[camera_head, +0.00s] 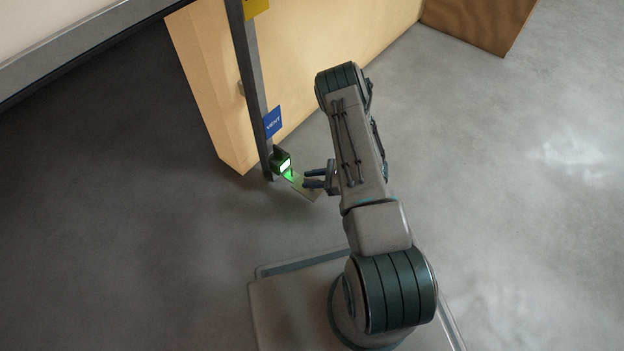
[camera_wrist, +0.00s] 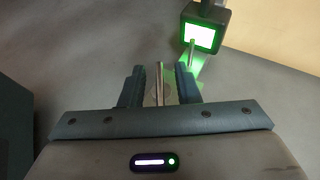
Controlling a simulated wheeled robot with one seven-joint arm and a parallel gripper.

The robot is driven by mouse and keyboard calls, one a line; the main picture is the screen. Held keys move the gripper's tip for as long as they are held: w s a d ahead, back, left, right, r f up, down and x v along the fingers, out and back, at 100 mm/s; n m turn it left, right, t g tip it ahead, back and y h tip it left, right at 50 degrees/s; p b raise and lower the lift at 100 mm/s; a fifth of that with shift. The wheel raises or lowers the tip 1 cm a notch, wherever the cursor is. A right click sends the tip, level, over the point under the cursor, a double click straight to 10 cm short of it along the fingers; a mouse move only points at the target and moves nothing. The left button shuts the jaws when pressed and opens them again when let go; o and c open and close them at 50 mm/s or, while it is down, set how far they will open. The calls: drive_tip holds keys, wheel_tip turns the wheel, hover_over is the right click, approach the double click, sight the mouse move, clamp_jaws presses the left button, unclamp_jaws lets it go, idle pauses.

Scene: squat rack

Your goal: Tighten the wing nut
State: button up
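I cannot make out a clear wing nut shape. A small dark box with a bright green-edged lit face (camera_head: 285,166) sits low on the upright post (camera_head: 252,85); the lit box also shows at the top right of the wrist view (camera_wrist: 201,36). A thin rod (camera_wrist: 192,52) stands out below its face. My gripper (camera_head: 305,178) is just right of the box, its fingers pointing toward it. In the wrist view my gripper (camera_wrist: 160,84) is open, with a thin upright grey piece (camera_wrist: 160,78) between the fingers and no visible contact.
A blue "VENT" sign (camera_head: 272,121) and a yellow sign (camera_head: 255,7) are on the post. A pale wooden panel (camera_head: 300,60) stands behind it. A grey beam (camera_head: 70,50) crosses the upper left. A brown wooden block (camera_head: 480,22) is at the top right. The floor at right is clear.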

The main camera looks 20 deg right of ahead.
clamp_jaws()
drive_tip(key=shift+m+h, duration=0.3)
